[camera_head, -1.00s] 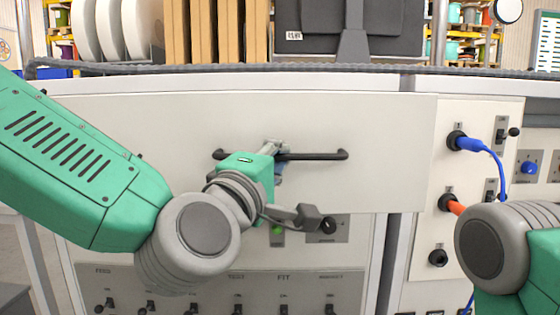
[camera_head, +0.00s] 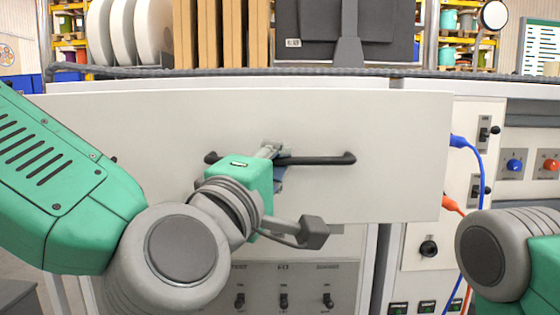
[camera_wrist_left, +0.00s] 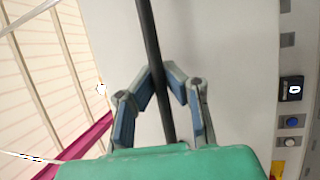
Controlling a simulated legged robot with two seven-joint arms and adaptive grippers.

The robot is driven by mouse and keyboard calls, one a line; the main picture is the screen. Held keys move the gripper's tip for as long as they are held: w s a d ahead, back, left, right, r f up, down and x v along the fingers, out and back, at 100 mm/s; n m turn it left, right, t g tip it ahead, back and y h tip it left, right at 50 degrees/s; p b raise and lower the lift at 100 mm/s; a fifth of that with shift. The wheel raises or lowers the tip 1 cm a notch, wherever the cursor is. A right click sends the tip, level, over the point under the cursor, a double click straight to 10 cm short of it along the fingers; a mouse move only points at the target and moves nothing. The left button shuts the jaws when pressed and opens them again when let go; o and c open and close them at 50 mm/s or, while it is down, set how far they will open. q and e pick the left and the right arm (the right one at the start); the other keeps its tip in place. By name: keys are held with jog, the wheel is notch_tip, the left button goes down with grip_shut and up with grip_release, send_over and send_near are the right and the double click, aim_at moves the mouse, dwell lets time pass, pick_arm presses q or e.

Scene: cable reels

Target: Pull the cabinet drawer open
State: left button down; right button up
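The cabinet drawer has a wide pale front panel (camera_head: 400,130) in the head view. It stands forward of the cabinet and covers part of the control panels below and to the right. A black bar handle (camera_head: 325,160) runs across its middle. My left gripper (camera_head: 272,150) is at the left part of the handle. In the left wrist view the handle bar (camera_wrist_left: 151,40) passes between the two fingers of my left gripper (camera_wrist_left: 161,80), which are closed in around it. The right gripper is out of view; only part of my right arm shows at the lower right.
Blue and orange cables (camera_head: 480,165) hang to the right of the drawer front, near my right arm. Switch panels (camera_head: 285,290) lie below the drawer. A monitor (camera_head: 345,35) and white reels (camera_head: 135,30) stand behind the worktop.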

pick_arm(q)
jog(key=shift+f, duration=0.45)
jog(key=c, duration=1.7)
grip_release()
jog(key=shift+c, duration=0.2)
jog(key=shift+o, duration=0.7)
jog(key=shift+w+r, duration=0.15)
jog(key=shift+s+a, duration=0.15)
jog(key=shift+s, duration=0.3)
jog(key=v, duration=0.6)
jog(key=shift+s+a, duration=0.2)
jog(key=shift+f, duration=0.25)
